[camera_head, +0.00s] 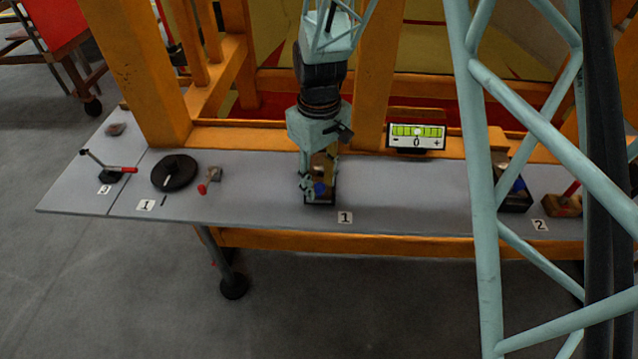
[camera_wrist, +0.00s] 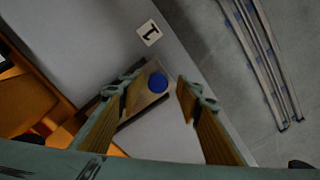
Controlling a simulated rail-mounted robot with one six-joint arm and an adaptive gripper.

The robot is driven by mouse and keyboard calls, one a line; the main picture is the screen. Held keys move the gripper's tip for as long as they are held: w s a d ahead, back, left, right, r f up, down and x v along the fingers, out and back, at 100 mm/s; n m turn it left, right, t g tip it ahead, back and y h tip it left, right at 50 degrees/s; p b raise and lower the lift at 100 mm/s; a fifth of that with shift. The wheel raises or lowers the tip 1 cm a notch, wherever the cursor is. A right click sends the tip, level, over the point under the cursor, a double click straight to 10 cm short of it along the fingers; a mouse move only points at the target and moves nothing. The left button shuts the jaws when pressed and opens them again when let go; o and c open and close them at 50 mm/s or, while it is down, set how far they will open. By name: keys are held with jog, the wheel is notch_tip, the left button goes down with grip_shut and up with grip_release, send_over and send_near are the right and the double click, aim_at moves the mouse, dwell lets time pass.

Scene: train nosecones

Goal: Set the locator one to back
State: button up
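Locator one is a small device with a round blue knob (camera_head: 320,189) on a dark base (camera_head: 321,202), on the grey bench left of the middle label "1" (camera_head: 345,217). In the wrist view the blue knob (camera_wrist: 158,83) sits on a brownish-grey bar (camera_wrist: 146,101). My gripper (camera_head: 318,182) is over the device and hides much of it. In the wrist view my gripper's fingers (camera_wrist: 159,88) are spread apart, with the knob between and beyond their tips. I cannot tell whether a finger touches it.
Left on the bench (camera_head: 262,185) are a black disc (camera_head: 175,173), a small red-knobbed lever (camera_head: 209,181) and a red-handled lever (camera_head: 107,167). A green level display (camera_head: 417,137) reads 0 behind. A similar blue-knobbed device (camera_head: 514,190) stands right. Orange posts (camera_head: 375,75) rise behind my arm.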

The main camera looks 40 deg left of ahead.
notch_tip(320, 180, up, 12)
jog(key=shift+f, duration=0.15)
dwell(0.6)
jog(key=shift+s, duration=0.1)
dwell(0.5)
